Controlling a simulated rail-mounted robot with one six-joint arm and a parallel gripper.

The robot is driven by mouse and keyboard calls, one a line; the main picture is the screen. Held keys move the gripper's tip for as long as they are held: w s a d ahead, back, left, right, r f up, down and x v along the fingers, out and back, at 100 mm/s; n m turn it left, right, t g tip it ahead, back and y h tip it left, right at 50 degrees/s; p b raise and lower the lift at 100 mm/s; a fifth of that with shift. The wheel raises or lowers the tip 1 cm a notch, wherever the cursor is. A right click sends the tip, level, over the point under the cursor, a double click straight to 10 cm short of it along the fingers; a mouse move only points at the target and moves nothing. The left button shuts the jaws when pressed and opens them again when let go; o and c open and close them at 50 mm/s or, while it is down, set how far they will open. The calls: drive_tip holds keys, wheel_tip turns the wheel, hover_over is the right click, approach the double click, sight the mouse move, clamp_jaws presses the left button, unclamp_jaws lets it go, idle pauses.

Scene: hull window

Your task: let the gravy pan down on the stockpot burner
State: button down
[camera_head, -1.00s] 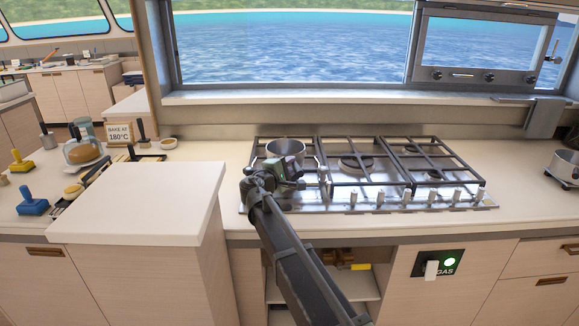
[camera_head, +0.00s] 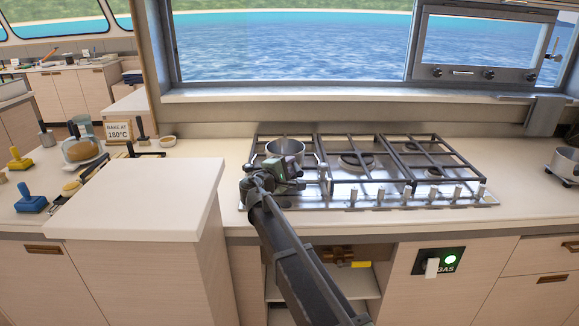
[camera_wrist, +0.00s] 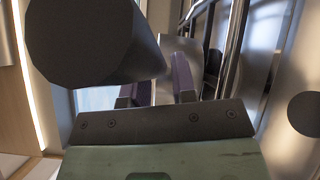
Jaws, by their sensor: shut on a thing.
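The gravy pan (camera_head: 286,146) is a small steel pan over the left section of the hob (camera_head: 345,198). My gripper (camera_head: 299,164) is at the pan's near side, shut on it. In the wrist view my purple-padded fingers (camera_wrist: 157,85) have a grey piece between them, probably the handle. The burner beneath the pan is hidden, and I cannot tell whether the pan touches the grate (camera_head: 333,160). The middle burner (camera_head: 356,161) and right burner (camera_head: 412,147) are bare. No label shows which one is the stockpot burner.
Control knobs (camera_head: 378,195) line the hob's front edge, right of my gripper. A raised pale counter block (camera_head: 138,200) stands left of my arm. Another steel pot (camera_head: 563,165) is at the far right. The gas switch (camera_head: 432,267) below has a green light.

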drive_tip(key=shift+f+b, duration=0.65)
idle(1.0)
idle(0.4)
drive_tip(key=c, duration=1.1)
unclamp_jaws()
drive_tip(key=shift+s+a, duration=0.2)
drive_tip(key=shift+s, duration=0.2)
drive_tip(key=shift+v, duration=1.1)
drive_tip(key=shift+s+a, duration=0.1)
drive_tip(key=shift+s, duration=0.1)
drive_tip(key=o, duration=0.6)
drive_tip(key=c, duration=0.6)
